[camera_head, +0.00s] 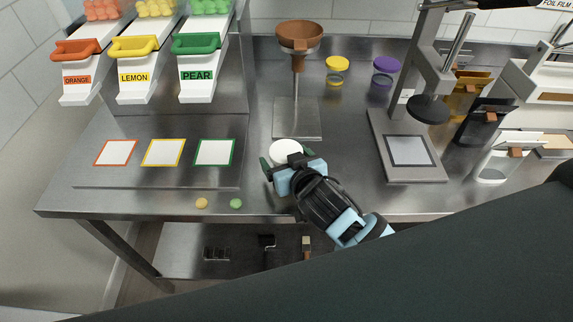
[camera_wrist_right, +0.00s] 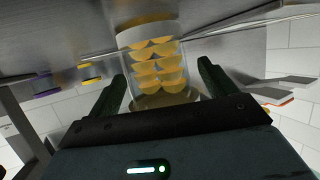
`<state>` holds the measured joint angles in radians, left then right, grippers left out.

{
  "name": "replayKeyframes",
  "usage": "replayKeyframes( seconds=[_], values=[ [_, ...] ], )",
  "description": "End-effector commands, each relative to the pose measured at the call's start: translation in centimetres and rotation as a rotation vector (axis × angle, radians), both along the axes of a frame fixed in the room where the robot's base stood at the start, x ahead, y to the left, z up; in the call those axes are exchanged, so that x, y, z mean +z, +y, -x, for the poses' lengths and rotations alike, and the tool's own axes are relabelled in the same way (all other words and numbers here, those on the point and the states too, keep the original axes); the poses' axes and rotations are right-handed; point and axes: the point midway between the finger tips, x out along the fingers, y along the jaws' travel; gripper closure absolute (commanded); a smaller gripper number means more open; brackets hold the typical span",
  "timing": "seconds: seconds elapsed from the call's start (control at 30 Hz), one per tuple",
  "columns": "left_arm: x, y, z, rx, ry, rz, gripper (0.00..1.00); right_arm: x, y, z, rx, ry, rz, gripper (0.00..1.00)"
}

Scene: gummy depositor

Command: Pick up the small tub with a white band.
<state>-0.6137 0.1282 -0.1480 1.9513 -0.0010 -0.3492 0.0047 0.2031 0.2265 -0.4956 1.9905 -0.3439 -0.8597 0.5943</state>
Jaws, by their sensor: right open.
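The small tub (camera_wrist_right: 165,72) is clear with a white band (camera_wrist_right: 148,33) and holds several yellow gummy pieces. In the head view, only its round white top (camera_head: 286,147) shows, on the steel counter in front of the funnel stand. My right gripper (camera_head: 286,160) is at the tub, with its jaws open and one finger on each side. In the right wrist view, the tub is between the two dark fingers (camera_wrist_right: 162,82), with a gap visible at least on the right finger's side. My left gripper is not in view.
The brown funnel stand (camera_head: 297,85) rises just behind the tub. A yellow-lidded jar (camera_head: 337,66) and a purple-lidded jar (camera_head: 385,68) stand behind right. A press-like stand (camera_head: 410,150) is to the right. Loose orange (camera_head: 201,203) and green (camera_head: 236,203) pieces lie near the front edge.

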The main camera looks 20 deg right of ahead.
Motion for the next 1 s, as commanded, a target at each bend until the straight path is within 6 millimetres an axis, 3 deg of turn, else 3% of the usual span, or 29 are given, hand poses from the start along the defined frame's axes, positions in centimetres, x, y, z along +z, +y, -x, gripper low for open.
replayKeyframes(
  seconds=[0.2, 0.67, 1.0],
  values=[
    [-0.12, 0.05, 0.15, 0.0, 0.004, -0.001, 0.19, -0.06, 0.02, -0.01, 0.001, 0.001, -0.001, 0.17],
    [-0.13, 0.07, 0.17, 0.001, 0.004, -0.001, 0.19, -0.03, 0.02, 0.0, 0.001, 0.0, -0.001, 0.76],
    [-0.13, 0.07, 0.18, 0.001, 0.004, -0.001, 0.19, 0.26, -0.01, -0.18, 0.001, -0.002, -0.001, 0.76]
  ],
)
